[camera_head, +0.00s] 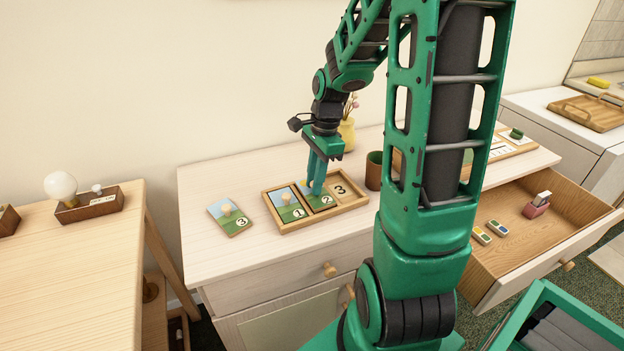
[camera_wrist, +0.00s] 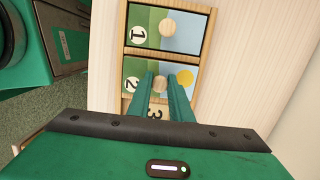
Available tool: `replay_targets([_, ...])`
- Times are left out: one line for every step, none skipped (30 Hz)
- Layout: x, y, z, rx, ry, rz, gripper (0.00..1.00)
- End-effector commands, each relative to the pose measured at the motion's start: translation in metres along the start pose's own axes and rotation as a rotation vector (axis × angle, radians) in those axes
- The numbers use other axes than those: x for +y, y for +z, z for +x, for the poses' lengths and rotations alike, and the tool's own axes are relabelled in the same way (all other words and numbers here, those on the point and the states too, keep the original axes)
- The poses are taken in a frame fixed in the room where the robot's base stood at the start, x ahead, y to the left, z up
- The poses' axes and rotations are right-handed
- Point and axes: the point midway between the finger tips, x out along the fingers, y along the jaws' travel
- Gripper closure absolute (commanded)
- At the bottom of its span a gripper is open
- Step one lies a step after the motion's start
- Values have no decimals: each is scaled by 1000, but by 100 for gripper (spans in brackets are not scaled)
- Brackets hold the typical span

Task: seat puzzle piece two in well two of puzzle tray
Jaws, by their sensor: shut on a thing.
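The wooden puzzle tray (camera_head: 325,217) lies on the dresser, with three wells in a row. Puzzle piece two (camera_head: 322,202), a green and blue picture tile marked 2, is at the middle well. In the wrist view piece two (camera_wrist: 134,70) lines up with that well's edges; I cannot tell whether it lies fully flush. My gripper (camera_head: 316,190) points down and is shut on its round knob (camera_wrist: 160,83). Puzzle piece one (camera_head: 287,207) lies in the first well. The third well (camera_head: 345,188) is bare wood marked 3. Puzzle piece three (camera_head: 230,217) lies on the dresser left of the tray.
An open drawer (camera_head: 530,225) with small items juts out at right. A desk (camera_head: 80,260) with a lamp is at left.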

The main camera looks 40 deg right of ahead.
Motion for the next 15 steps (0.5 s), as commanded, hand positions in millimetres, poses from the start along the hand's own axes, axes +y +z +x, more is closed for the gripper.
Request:
replay_targets([0, 0, 1, 0, 1, 0, 100])
replay_targets([0, 0, 2, 0, 1, 0, 100])
replay_targets([0, 0, 3, 0, 1, 0, 100])
replay_targets([0, 0, 4, 0, 1, 0, 100])
replay_targets([0, -1, 4, 0, 1, 0, 100])
replay_targets([0, -1, 5, 0, 2, 0, 100])
replay_targets([0, -1, 6, 0, 2, 0, 100])
replay_targets([0, -1, 6, 0, 2, 0, 100])
replay_targets([0, -1, 7, 0, 2, 0, 100])
replay_targets([1, -1, 8, 0, 2, 0, 100])
replay_targets([1, -1, 8, 0, 2, 0, 100])
replay_targets([1, -1, 9, 0, 2, 0, 100])
replay_targets([1, -2, 10, 0, 2, 0, 100])
replay_targets([1, -2, 11, 0, 2, 0, 100])
replay_targets([0, -2, 11, 0, 1, 0, 100])
